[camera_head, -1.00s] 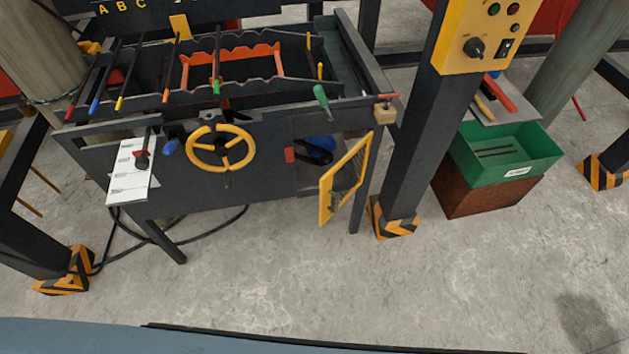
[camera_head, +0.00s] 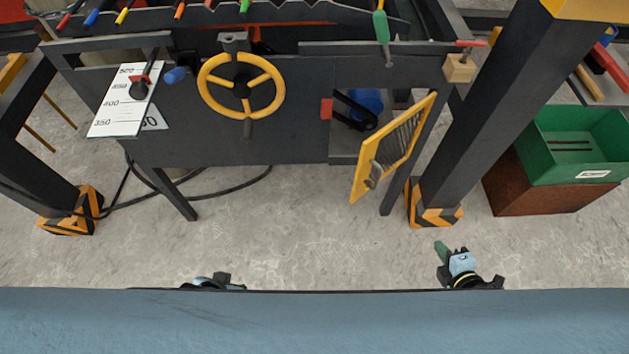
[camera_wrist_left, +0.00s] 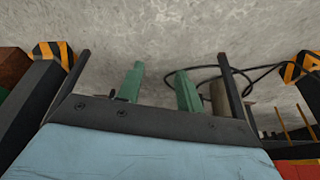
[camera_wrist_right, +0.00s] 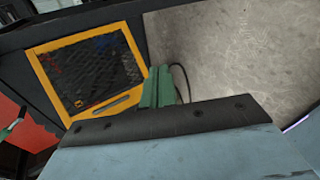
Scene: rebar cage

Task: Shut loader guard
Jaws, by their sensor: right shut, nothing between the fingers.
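The loader guard (camera_head: 370,168), a yellow-framed mesh door, stands open at the right of the dark bench front, swung out toward me. Behind it the opening shows a blue rounded part (camera_head: 367,101) and a black belt-like part. A red block (camera_head: 326,109) sits at the opening's left edge. My right gripper (camera_head: 442,248) is shut and empty, in front of and below the guard. In the right wrist view the guard (camera_wrist_right: 134,97) lies beyond and left of the green fingers (camera_wrist_right: 158,86). My left gripper (camera_wrist_left: 160,85) is open and empty, with floor beyond its fingers.
A yellow handwheel (camera_head: 241,86) and a white scale plate (camera_head: 122,105) are on the bench front. A dark post (camera_head: 480,105) with a striped foot stands right of the guard. A green bin (camera_head: 575,150) is farther right. Floor before the bench is clear.

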